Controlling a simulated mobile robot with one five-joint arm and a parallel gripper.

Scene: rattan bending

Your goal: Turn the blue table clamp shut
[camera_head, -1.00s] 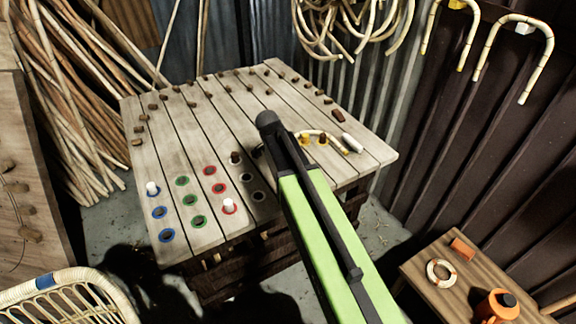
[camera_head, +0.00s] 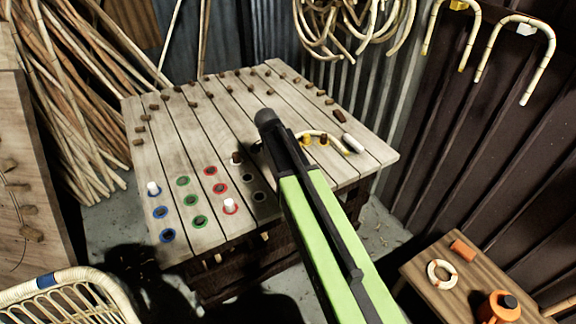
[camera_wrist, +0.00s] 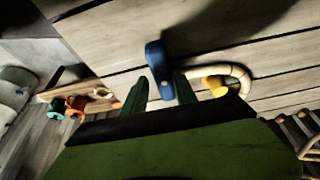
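The blue clamp (camera_wrist: 158,65) shows in the wrist view as an upright blue lever against the table planks. In the head view it is hidden, likely behind my arm. My gripper (camera_wrist: 161,82) is open in the wrist view, with one dark finger on each side of the clamp's lower end. Small gaps seem to show between the fingers and the blue lever, so I cannot tell whether they touch it. The planked table (camera_head: 190,125) stands in the middle of the head view, with my green arm reaching over its right side.
A curved rattan piece (camera_head: 335,139) with yellow marks lies right of my arm's end; it also shows close to my right finger (camera_wrist: 238,75). Wooden pegs, coloured rings and white pegs (camera_head: 229,206) stand on the table. A small side table (camera_head: 425,275) holds an orange container (camera_head: 498,307).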

